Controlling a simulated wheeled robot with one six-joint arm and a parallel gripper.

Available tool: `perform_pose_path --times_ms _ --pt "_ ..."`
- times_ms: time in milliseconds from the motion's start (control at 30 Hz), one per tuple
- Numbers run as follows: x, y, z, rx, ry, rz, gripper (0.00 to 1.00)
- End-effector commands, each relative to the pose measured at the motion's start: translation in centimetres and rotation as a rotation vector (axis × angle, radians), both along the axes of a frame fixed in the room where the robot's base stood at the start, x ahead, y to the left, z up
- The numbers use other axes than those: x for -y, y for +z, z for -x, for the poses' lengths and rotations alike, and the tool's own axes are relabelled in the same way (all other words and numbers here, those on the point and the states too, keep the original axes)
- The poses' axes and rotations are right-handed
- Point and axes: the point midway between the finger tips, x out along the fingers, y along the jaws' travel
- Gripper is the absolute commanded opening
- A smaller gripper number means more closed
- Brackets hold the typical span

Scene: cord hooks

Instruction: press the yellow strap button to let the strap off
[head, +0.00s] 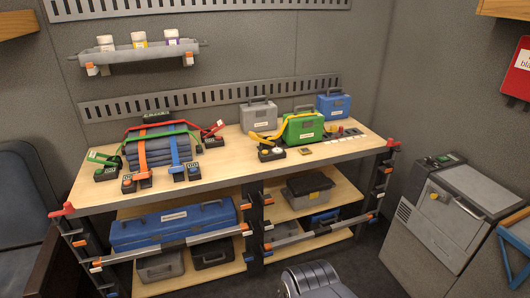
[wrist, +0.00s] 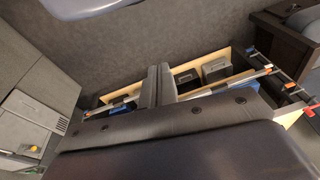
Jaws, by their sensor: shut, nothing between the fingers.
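The yellow strap (head: 263,139) runs over the green case (head: 302,128) on the right half of the bench top. Its front left end reaches down toward a small black block (head: 271,155) with a pale top on the bench. The yellow button is too small to make out on that block. A small flat yellowish piece (head: 304,151) lies right of the block. A grey link of my arm shows at the bottom of the head view, apart from the bench. The strap and green case are not visible in the wrist view.
A blue folded stack (head: 158,147) with coloured straps and several black blocks fills the bench's left half. Grey (head: 258,115) and blue (head: 333,104) cases stand behind the green case. A grey machine (head: 455,210) stands right. Hooks jut from the bench posts. The front right top is mostly clear.

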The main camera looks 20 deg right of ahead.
Motion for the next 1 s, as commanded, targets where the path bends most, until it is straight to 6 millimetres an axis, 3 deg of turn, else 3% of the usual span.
perform_pose_path --times_ms 167,300,600,800,1000 --pt "-3.5 1.7 -4.8 -0.022 -0.223 -0.230 0.00" --pt "-6.1 2.8 -10.2 -0.050 -0.474 -0.445 0.00" --pt "-8.1 3.0 -21.7 -0.130 -1.029 -0.807 0.00" --pt "-7.8 2.1 -25.7 -0.160 -1.245 -0.919 0.00" --pt "-7.7 1.8 -26.6 -0.168 -1.298 -0.947 0.00"
